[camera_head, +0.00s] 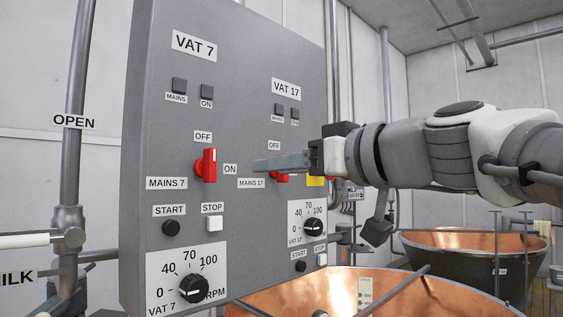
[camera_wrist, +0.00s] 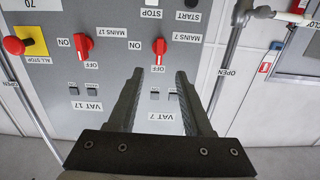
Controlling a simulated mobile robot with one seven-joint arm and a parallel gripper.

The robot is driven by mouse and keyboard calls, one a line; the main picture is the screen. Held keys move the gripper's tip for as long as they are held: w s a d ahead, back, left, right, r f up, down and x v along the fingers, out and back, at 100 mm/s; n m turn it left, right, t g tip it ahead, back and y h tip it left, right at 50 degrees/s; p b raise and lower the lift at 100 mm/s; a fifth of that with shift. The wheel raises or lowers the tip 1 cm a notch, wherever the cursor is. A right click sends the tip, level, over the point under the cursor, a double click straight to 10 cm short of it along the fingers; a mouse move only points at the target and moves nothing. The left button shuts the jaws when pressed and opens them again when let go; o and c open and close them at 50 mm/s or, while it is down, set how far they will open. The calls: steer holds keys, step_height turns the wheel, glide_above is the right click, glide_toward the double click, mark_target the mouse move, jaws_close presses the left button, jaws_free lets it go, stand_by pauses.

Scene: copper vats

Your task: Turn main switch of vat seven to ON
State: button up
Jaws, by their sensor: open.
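The red MAINS 7 switch (camera_head: 207,165) is on the grey panel under the VAT 7 label (camera_head: 194,43). Its handle stands upright, in line with the OFF label (camera_head: 203,136); the ON label (camera_head: 230,169) is to its right. My gripper (camera_head: 256,164) is in front of the panel, to the right of this switch in the head view. In the wrist view, which is upside down, the MAINS 7 switch (camera_wrist: 160,46) lies just beyond the gap between my open fingers (camera_wrist: 160,74). The fingers hold nothing and appear apart from the switch.
The red MAINS 17 switch (camera_head: 281,178) is partly hidden behind my gripper. A red all-stop button (camera_wrist: 14,45) on a yellow plate is beside it. Black START (camera_head: 171,228) and white STOP (camera_head: 215,223) buttons sit below MAINS 7. A pipe (camera_head: 73,180) stands left; copper vats (camera_head: 310,290) are below.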

steer(key=r, duration=0.1)
steer(key=p, duration=0.5)
glide_toward(214, 161)
steer(key=x, duration=0.9)
steer(key=shift+w+a, duration=0.2)
jaws_close()
